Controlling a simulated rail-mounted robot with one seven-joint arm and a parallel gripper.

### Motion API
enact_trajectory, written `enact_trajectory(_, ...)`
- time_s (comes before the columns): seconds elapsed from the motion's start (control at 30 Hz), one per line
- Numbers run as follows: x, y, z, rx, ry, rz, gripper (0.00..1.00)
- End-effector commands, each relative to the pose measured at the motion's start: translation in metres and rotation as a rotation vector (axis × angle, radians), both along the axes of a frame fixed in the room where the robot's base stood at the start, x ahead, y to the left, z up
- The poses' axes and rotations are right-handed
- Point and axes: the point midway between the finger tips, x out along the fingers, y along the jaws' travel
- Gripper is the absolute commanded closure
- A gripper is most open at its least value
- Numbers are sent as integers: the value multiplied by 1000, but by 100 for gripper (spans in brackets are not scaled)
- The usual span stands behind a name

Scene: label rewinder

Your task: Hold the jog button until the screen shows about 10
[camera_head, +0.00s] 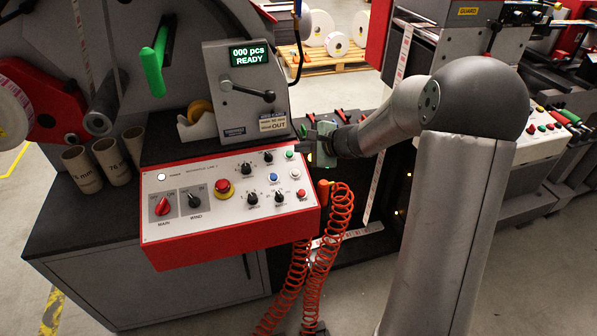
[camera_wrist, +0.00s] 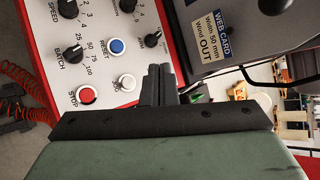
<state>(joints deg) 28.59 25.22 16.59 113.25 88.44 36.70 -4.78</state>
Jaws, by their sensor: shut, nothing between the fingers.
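The screen (camera_head: 250,53) on the grey upright housing reads "000 pcs READY" in green. The jog button is the white button (camera_wrist: 127,82) in the wrist view, with a partly readable label beside it; it also shows at the panel's right side in the head view (camera_head: 295,174). My gripper (camera_wrist: 160,76) is shut and empty, its fingers together just to the right of the white button in the wrist view. In the head view my gripper (camera_head: 304,147) is at the panel's upper right, near the green button (camera_head: 289,154). Contact with the panel cannot be told.
The red stop button (camera_wrist: 85,95) and blue reset button (camera_wrist: 116,46) are close to the white one. A red emergency knob (camera_head: 223,187) and several dials share the panel. The web card (camera_wrist: 211,38) is beside the fingers. An orange coiled hose (camera_head: 340,210) hangs at the panel's right.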

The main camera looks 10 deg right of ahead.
Motion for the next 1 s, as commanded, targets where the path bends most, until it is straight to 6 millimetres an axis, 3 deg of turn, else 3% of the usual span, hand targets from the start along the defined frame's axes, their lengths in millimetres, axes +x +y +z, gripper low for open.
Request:
enact_trajectory(0.37, 2, 1, -11, 0, 0, 2, 100)
enact_trajectory(0.83, 19, 2, -75, 0, -1, 3, 100)
enact_trajectory(1.0, 23, 2, -85, -2, -1, 3, 100)
